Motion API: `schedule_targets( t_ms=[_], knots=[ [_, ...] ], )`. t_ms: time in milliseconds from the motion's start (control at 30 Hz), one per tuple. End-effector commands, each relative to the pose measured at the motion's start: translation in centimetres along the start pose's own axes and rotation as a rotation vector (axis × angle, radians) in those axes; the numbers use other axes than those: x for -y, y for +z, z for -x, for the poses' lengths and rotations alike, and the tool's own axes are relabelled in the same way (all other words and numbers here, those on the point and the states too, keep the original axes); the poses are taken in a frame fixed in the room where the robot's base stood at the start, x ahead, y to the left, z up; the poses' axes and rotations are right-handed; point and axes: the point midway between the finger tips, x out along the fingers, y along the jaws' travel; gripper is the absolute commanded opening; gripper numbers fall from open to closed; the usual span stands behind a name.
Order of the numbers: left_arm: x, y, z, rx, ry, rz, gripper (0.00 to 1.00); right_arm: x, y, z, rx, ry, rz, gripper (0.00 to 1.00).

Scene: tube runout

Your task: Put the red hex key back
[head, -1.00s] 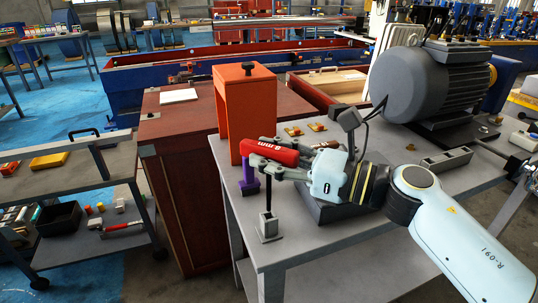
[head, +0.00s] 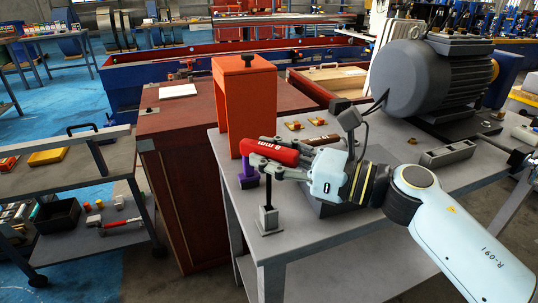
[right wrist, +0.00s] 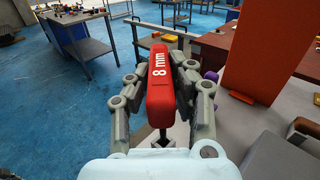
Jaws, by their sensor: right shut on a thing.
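The red hex key (head: 272,150), marked 8 mm on its handle, is held in my right gripper (head: 266,160) above the grey table. In the right wrist view its handle (right wrist: 160,82) lies between the two fingers. A dark shaft (head: 268,188) runs down from the gripper to a small grey holder block (head: 269,220) near the table's left edge. I cannot tell whether the shaft is inside the block or just above it. A purple object (head: 248,177) stands close behind, partly hidden by the gripper. My left gripper is not in view.
An orange frame (head: 247,70) stands just behind the gripper. A big grey motor (head: 435,80) takes up the table's back right. Small brass pieces (head: 294,125) and a grey slotted block (head: 447,153) lie on the table. The table's front part (head: 330,240) is clear.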

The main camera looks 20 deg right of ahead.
Motion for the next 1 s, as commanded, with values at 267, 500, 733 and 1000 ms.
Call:
schedule_targets(
  t_ms=[267, 500, 733, 1000],
  knots=[
    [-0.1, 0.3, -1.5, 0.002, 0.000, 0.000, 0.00, 0.0, -1.6, 0.0, 0.001, 0.000, 0.000, 0.00],
    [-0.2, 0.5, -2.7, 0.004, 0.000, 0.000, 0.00, 0.0, -2.8, 0.0, 0.001, 0.000, 0.000, 0.00],
    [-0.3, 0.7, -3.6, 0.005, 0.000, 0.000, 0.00, 0.0, -3.8, 0.0, 0.001, 0.000, 0.000, 0.00],
    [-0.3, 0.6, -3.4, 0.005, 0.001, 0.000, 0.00, 0.0, -3.6, 0.0, 0.001, 0.000, 0.000, 0.47]
  ],
)
